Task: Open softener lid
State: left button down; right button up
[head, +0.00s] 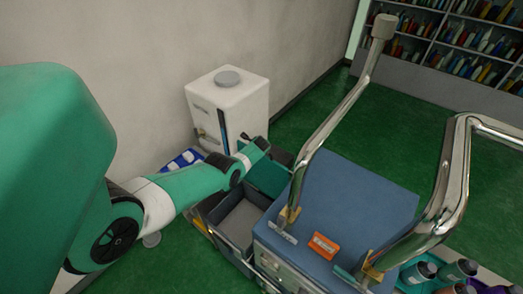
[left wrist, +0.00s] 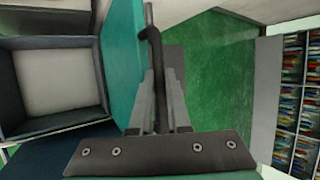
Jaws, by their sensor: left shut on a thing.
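The teal lid (head: 268,178) is among the dark grey bins beside the blue-topped box. In the left wrist view, the teal lid (left wrist: 122,40) is a flat panel beside an open grey bin, with a dark curved handle (left wrist: 152,36) along its edge. My left gripper (left wrist: 160,98) is shut on this dark handle, between its two fingers. In the head view my left gripper (head: 252,141) is just above the teal lid, partly hidden by my own wrist. The lid's exact tilt is hard to tell. My right gripper does not show.
An open grey bin (head: 243,222) lies left of the blue-topped box (head: 345,195). A white dispenser (head: 243,112) stands by the wall behind. Chrome tubes (head: 335,120) rise from the box at the right. Bottles (head: 420,272) stand at the lower right. Green floor is free behind.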

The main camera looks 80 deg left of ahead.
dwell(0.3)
pick_arm(q)
jog(key=c, duration=0.9)
grip_release()
jog(key=shift+f, duration=0.1)
jog(key=shift+d, duration=0.1)
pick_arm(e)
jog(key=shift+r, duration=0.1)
